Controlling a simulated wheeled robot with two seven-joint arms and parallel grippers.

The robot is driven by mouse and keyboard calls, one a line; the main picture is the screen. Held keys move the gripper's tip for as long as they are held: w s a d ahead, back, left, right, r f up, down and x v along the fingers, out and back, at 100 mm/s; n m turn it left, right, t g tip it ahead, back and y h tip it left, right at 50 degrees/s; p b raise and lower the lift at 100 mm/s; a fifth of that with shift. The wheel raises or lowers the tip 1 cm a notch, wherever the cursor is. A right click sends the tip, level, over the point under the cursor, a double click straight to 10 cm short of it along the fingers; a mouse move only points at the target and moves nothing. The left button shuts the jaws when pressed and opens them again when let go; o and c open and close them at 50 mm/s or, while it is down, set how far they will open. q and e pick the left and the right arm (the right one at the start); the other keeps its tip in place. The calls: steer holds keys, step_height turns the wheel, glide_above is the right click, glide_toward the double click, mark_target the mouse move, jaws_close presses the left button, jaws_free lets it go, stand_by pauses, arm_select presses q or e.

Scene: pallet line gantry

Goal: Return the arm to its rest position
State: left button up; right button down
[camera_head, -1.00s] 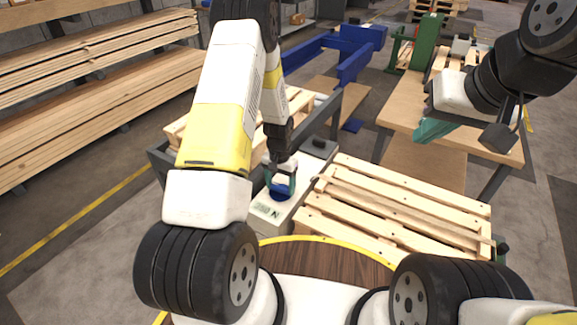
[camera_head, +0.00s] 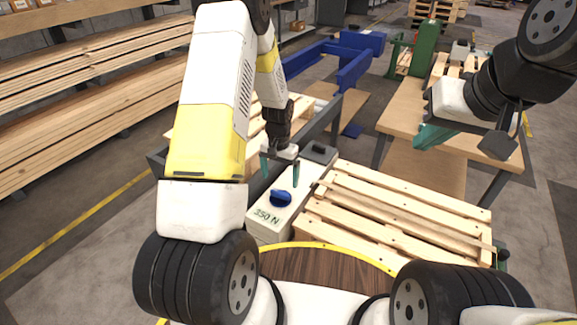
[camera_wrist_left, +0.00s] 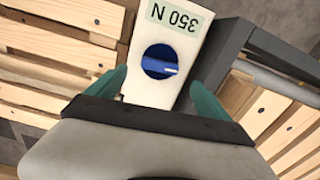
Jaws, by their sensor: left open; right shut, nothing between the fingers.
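My left gripper (camera_head: 280,171) is open and empty, with green fingers apart above a pale box (camera_head: 258,228) labelled 350 N. A blue knob (camera_head: 281,198) sits on top of that box, just below and in front of the fingertips, apart from them. In the left wrist view the blue knob (camera_wrist_left: 160,62) lies ahead, between the two spread fingers of my left gripper (camera_wrist_left: 160,85). My right gripper (camera_head: 432,135) is shut and empty at the right, over the wooden bench. Its fingertips are small in view.
A wooden pallet (camera_head: 390,215) lies right of the box. A dark grey rail (camera_head: 322,117) runs behind it. A wooden bench (camera_head: 400,115) stands at the right, with a green post (camera_head: 424,45) beyond. A blue frame (camera_head: 350,55) stands at the back. Stacked planks (camera_head: 90,110) fill the left.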

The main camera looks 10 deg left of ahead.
arm_select(q)
steer(key=shift+r, duration=0.25)
steer(key=s+r+n+t+h, duration=0.1)
steer(key=s+r, duration=0.2)
steer(key=r, duration=0.9)
steer(key=s+r+t, duration=0.2)
steer(key=s+r, duration=0.2)
steer(key=r, duration=0.7)
steer(key=s+d+r+t, duration=0.1)
steer(key=s+r, duration=0.5)
steer(key=s, duration=0.2)
steer(key=s+d+r+n+t+h, duration=0.1)
steer(key=s+r+t, duration=0.1)
steer(key=s+r, duration=0.4)
steer(key=s, duration=0.3)
steer(key=shift+s+d, duration=0.2)
steer(key=shift+s, duration=0.05)
